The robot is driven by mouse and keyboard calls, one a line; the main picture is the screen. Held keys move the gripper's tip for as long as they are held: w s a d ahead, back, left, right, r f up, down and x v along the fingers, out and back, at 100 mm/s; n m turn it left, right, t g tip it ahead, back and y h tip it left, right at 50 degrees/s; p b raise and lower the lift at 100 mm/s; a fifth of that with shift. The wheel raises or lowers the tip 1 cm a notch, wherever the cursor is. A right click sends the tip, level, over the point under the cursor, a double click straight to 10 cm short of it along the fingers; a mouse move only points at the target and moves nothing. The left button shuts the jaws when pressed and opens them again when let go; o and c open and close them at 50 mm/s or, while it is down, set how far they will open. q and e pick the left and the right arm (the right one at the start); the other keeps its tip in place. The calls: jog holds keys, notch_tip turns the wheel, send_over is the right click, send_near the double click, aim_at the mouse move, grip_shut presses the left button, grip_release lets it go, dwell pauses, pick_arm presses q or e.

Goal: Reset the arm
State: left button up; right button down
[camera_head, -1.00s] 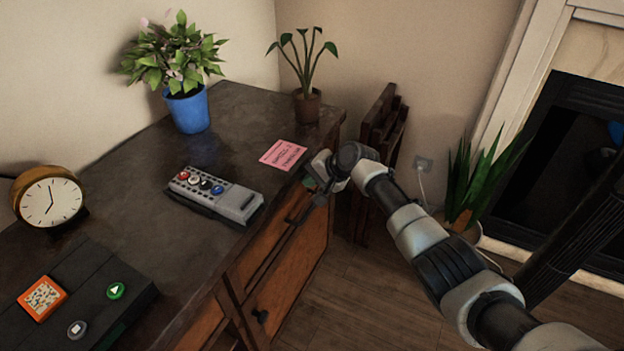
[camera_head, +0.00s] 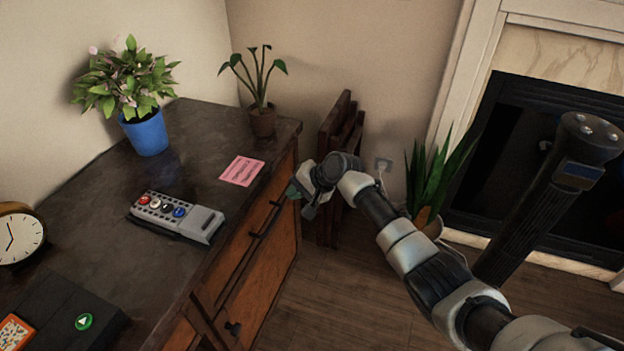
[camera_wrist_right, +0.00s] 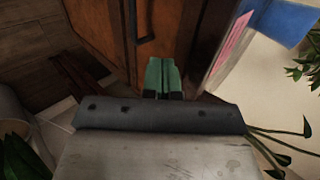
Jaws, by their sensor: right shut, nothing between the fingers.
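My right arm (camera_head: 405,240) reaches in from the lower right in the head view. Its right gripper (camera_head: 293,190) is at the right of the wooden cabinet (camera_head: 262,235), in front of the drawer fronts and apart from the top. In the right wrist view the green fingertips (camera_wrist_right: 162,75) are together with nothing between them, facing the cabinet front and a dark handle. My left gripper is not in view.
On the cabinet top are a grey button device (camera_head: 178,217), a pink note (camera_head: 242,170), a blue-potted plant (camera_head: 146,135), a small brown-potted plant (camera_head: 262,120), a clock (camera_head: 18,235) and a black box (camera_head: 60,315). A folded wooden piece (camera_head: 335,150) and a floor plant (camera_head: 428,185) stand behind the arm.

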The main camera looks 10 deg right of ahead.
jog(key=v, duration=0.6)
jog(key=s+d+f+n+h+p, duration=0.1)
jog(key=s+d+f+h+p, duration=0.15)
jog(key=s+f, duration=0.6)
jog(key=s+d+f+g+h+p, duration=0.1)
jog(key=s+d+f, duration=0.3)
jog(key=f, duration=0.7)
jog(key=s+d+f+n+h+p, duration=0.1)
jog(key=s+d+f+h+p, duration=0.1)
jog(key=s+f, duration=0.7)
jog(key=s+d+f+n+g+p, duration=0.1)
jog(key=s+f+n, duration=0.1)
jog(key=s, duration=0.9)
jog(key=s+d+f+n+g+h+p, duration=0.1)
jog(key=s+f, duration=0.4)
jog(key=s, duration=0.7)
jog(key=s+d+f+n+g+h+p, duration=0.1)
jog(key=s+f+n+p, duration=0.1)
jog(key=s, duration=1)
jog(key=shift+d+f+n, duration=0.4)
jog(key=shift+f+n, duration=0.3)
jog(key=shift+n, duration=0.2)
jog(key=shift+h, duration=0.25)
